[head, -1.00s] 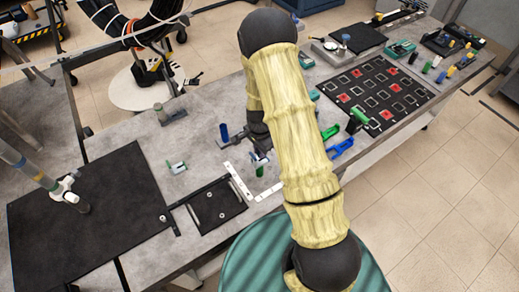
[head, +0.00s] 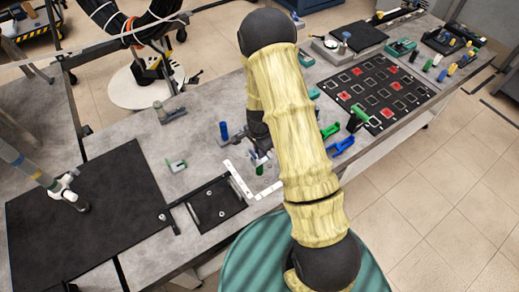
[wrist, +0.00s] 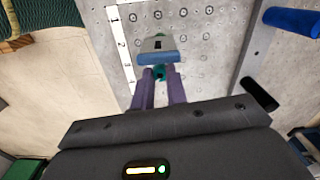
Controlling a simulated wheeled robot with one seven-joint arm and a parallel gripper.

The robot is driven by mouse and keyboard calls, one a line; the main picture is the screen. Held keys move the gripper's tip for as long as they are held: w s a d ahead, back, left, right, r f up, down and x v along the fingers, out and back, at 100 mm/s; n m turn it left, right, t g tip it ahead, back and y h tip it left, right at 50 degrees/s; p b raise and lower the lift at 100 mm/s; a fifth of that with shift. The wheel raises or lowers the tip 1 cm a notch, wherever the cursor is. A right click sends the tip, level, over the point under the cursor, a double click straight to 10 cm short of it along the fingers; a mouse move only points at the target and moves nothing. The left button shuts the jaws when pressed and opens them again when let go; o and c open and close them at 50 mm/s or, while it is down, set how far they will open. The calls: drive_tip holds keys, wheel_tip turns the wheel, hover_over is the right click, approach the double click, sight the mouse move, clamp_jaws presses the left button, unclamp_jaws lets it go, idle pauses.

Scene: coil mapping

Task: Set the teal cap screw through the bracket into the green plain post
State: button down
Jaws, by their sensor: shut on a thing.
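My gripper (wrist: 160,88) has its two purple fingers close together, shut on the teal cap screw (wrist: 160,72), of which only a small part shows between the tips. Just beyond the tips in the wrist view is a grey block with a blue front edge and a dark hole (wrist: 157,43), seemingly the bracket; whether the screw touches it I cannot tell. In the head view my gripper (head: 262,160) is low over the table, largely behind my arm. A green upright (head: 259,170), likely the green plain post, stands just below it there.
A blue post (head: 224,132) stands close to the left of my gripper. A white L-shaped strip (head: 237,180) lies in front. A small green-and-white fixture (head: 175,165) and a black tray (head: 215,203) are to the left. Green and blue pieces lie to the right.

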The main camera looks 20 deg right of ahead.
drive_tip(key=shift+f+b, duration=0.65)
drive_tip(key=shift+f, duration=0.25)
idle(0.8)
drive_tip(key=m, duration=0.5)
drive_tip(key=c, duration=1.3)
unclamp_jaws()
wheel_tip(320, 180, up, 17)
drive_tip(key=shift+r+b, duration=0.15)
drive_tip(key=shift+b, duration=1.1)
